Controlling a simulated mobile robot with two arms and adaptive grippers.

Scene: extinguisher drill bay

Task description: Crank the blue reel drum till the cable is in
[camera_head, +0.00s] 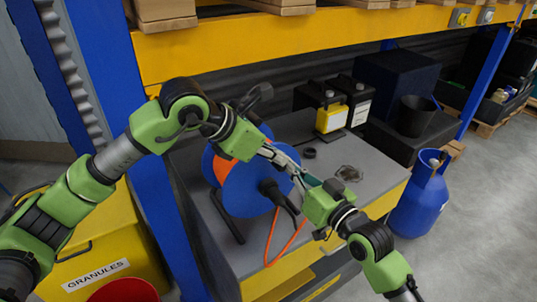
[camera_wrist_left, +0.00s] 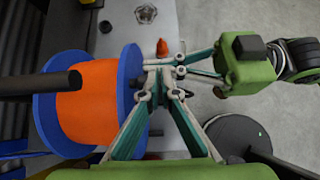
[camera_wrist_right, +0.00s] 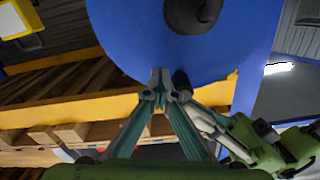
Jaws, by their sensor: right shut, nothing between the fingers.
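The blue reel drum (camera_head: 245,190) stands on the grey bench top, with orange cable (camera_wrist_left: 88,95) wound between its two blue flanges. A strand of orange cable (camera_head: 272,240) hangs down the bench front. A dark hub (camera_head: 268,187) with a dark bar sticks out from the near flange. My left gripper (camera_head: 298,172) reaches over the drum to the near flange; its fingers come close together, but what is between them is hidden. My right gripper (camera_wrist_right: 160,74) is shut and empty close to the near flange. The two grippers' tips nearly meet beside the drum.
A black and yellow battery-like box (camera_head: 330,115) and a black cup (camera_head: 415,115) stand behind the drum. A blue gas cylinder (camera_head: 420,200) is on the floor right. A yellow granules bin (camera_head: 100,255) stands left. A yellow shelf beam (camera_head: 300,38) crosses above.

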